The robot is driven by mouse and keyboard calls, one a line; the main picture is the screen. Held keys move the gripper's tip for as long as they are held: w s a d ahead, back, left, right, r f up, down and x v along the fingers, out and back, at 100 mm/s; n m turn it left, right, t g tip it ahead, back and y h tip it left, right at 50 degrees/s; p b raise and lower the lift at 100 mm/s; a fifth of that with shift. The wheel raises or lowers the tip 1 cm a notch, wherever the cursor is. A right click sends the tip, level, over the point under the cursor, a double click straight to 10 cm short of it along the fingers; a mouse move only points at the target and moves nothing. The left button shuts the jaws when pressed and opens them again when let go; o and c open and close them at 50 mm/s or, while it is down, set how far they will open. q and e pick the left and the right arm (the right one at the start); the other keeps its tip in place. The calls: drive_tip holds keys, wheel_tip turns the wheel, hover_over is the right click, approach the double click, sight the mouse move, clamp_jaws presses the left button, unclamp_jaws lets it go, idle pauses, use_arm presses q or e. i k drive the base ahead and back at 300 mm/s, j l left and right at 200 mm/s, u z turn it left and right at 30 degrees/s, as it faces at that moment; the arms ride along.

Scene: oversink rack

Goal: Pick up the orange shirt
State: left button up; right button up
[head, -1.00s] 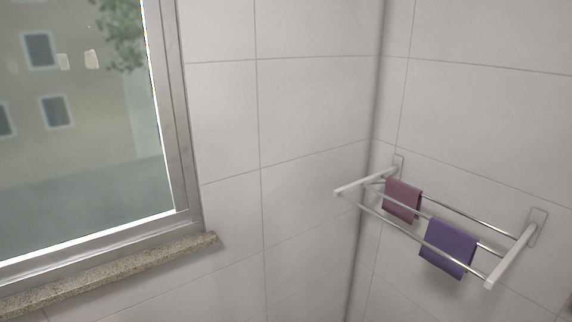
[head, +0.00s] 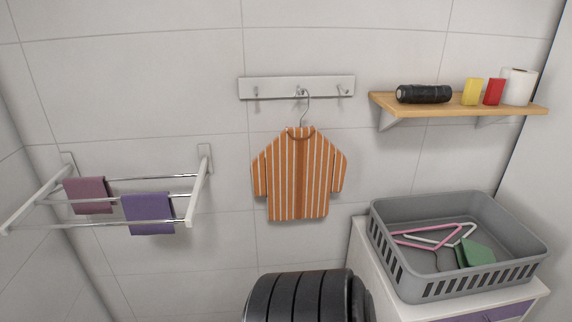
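The orange shirt (head: 284,178), with white vertical stripes, hangs flat against the tiled wall in the middle of the head view. It is on a metal hanger (head: 305,108) whose hook is over the middle hook of a white wall rail (head: 270,88). Neither of my grippers is in view.
A rack with metal bars (head: 197,196) at left holds a mauve cloth (head: 90,196) and a purple cloth (head: 149,214). A wooden shelf (head: 460,108) is at upper right. Below it, a grey basket (head: 405,278) with hangers stands on a white cabinet. A black ribbed object (head: 305,295) is below the shirt.

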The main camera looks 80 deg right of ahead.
sight(298, 173)
drive_tip(key=z, duration=2.6)
